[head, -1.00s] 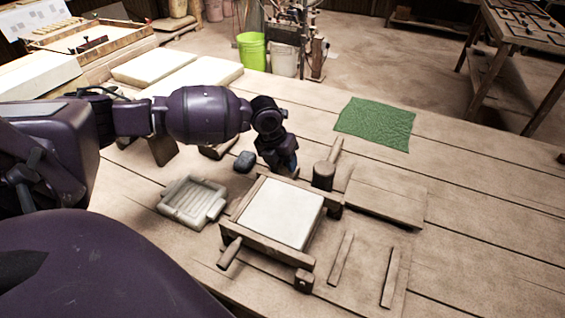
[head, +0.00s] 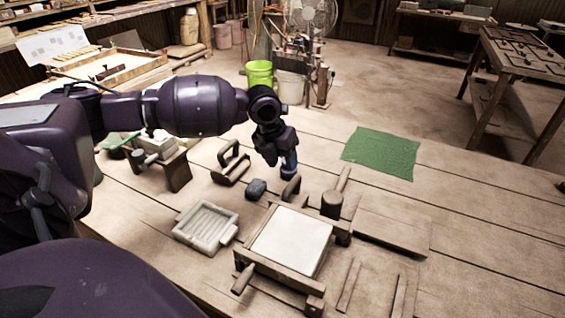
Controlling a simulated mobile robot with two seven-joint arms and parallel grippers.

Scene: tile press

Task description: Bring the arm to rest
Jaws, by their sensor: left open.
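My left arm comes in from the left, and its gripper (head: 280,162) hangs above the table, pointing down, open with nothing visible between the fingers. It shows behind the wooden press frame (head: 246,256), which holds a white slab (head: 291,241). A curved wooden handle piece (head: 291,189) stands just below the gripper in the picture, with a dark grey block (head: 256,188) to its left. A wooden mallet (head: 333,204) stands at the frame's back right corner. My right gripper is not in view.
A pale ribbed mould (head: 206,227) lies left of the frame. A wooden float (head: 231,166) and a small wooden stand (head: 176,171) are behind it. A green cloth (head: 381,153) lies at the back right. The table's right side is mostly clear.

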